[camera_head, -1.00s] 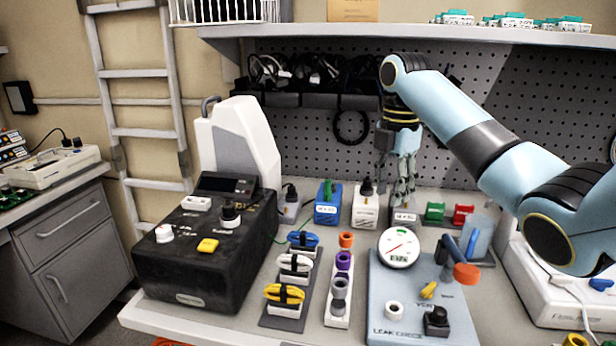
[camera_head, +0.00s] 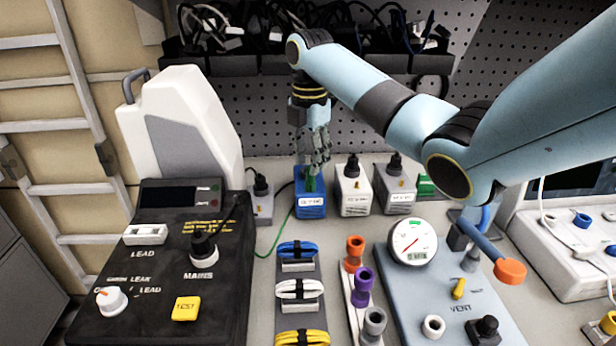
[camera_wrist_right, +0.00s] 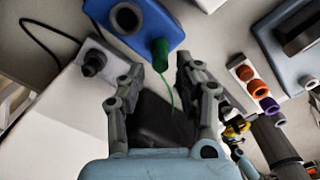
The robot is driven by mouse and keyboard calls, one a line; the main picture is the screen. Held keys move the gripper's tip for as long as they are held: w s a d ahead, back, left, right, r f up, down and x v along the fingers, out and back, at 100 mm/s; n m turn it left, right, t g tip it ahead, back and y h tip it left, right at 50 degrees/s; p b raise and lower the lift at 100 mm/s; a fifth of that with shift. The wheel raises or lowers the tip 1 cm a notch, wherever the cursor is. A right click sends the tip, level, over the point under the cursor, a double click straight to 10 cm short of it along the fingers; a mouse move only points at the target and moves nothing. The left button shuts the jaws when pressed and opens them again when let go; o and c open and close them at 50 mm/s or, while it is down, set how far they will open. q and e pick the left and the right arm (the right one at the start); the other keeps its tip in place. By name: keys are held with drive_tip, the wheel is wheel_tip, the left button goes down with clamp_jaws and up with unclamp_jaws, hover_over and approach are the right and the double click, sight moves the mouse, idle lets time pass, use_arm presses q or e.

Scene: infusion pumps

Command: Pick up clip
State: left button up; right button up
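A green clip (camera_head: 310,184) with a thin green lead stands on the blue box (camera_head: 311,207) at the back of the bench. It also shows in the right wrist view as a green cylinder (camera_wrist_right: 160,52) on the front of the blue box (camera_wrist_right: 150,15). My right gripper (camera_head: 316,168) points down just above the clip. In the right wrist view its two fingers (camera_wrist_right: 159,64) are spread, with the clip between and slightly beyond the tips. I cannot tell whether either finger touches it. My left gripper is not in view.
A white box (camera_head: 353,190) and a grey box (camera_head: 396,188) stand close to the right of the blue box. A small grey box (camera_head: 261,203) stands to its left. A black tester (camera_head: 150,265) and the leak-check panel (camera_head: 462,272) lie nearer.

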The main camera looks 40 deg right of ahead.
sight(311, 181)
wheel_tip(311, 181, down, 5)
drive_tip(key=shift+d+r+p, duration=0.15)
drive_tip(key=shift+p, duration=0.3)
drive_tip(key=shift+f, duration=0.2)
drive_tip(key=shift+c, duration=1.8)
clamp_jaws()
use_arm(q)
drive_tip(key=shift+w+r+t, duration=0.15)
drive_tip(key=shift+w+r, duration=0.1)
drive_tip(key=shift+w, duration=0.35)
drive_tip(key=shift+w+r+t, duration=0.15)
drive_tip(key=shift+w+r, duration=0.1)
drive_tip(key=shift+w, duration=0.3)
